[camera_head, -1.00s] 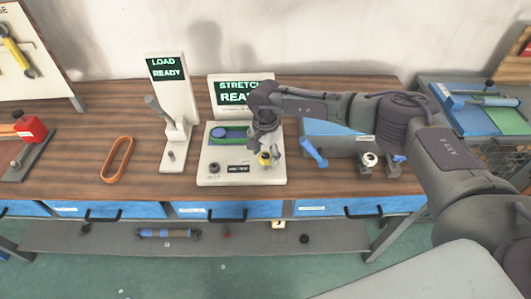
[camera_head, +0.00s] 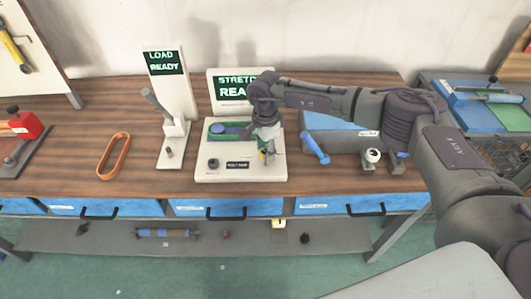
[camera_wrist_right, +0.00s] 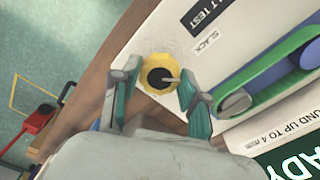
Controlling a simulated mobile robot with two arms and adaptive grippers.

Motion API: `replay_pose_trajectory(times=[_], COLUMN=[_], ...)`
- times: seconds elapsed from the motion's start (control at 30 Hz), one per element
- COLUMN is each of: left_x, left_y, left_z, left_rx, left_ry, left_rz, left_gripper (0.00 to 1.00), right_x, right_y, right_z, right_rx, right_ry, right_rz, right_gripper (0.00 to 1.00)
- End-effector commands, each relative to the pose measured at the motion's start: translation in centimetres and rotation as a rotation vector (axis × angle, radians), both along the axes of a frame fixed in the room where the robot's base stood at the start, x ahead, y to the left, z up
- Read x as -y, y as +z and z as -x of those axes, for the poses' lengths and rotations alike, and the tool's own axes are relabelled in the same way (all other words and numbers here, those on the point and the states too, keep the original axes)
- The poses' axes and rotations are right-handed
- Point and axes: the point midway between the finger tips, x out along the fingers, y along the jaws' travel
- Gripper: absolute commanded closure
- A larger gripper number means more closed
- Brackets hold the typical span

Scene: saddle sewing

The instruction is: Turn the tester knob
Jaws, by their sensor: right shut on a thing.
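The white stretch tester (camera_head: 205,172) stands on the wooden bench, with a green belt around a blue part (camera_head: 226,131) on its face and a screen (camera_head: 236,90) reading "STRETCH REA…", partly hidden by my arm. Its yellow knob with a black centre and a pale pointer (camera_wrist_right: 160,76) shows in the right wrist view. My right gripper (camera_head: 266,156) is over the knob, its fingers on either side and shut on it; it also shows in the right wrist view (camera_wrist_right: 158,88). In the head view the gripper hides most of the knob. My left gripper is not in view.
A white load stand (camera_head: 165,75) reading "LOAD READY" with a grey lever is left of the tester. An orange ring (camera_head: 113,157) lies further left. A grey-blue unit with a blue handle (camera_head: 316,148) is to the right.

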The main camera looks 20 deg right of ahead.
Motion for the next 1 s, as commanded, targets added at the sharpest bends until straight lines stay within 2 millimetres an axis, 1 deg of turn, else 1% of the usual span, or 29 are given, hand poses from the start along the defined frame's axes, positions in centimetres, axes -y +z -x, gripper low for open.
replay_pose_trajectory(times=[0.03, 0.3, 1.0], left_x=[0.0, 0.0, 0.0], left_y=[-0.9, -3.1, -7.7], left_z=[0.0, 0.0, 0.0], left_rx=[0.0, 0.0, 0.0], left_ry=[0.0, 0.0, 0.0], left_rz=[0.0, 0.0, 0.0], left_gripper=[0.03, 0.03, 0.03], right_x=[0.0, 0.1, 0.1], right_y=[-0.3, -0.2, -0.1], right_z=[-0.1, -0.1, -0.1], right_rx=[0.004, 0.005, 0.005], right_ry=[-0.045, -0.303, -0.967], right_rz=[-0.002, -0.001, -0.001], right_gripper=[0.9, 0.9, 0.9])
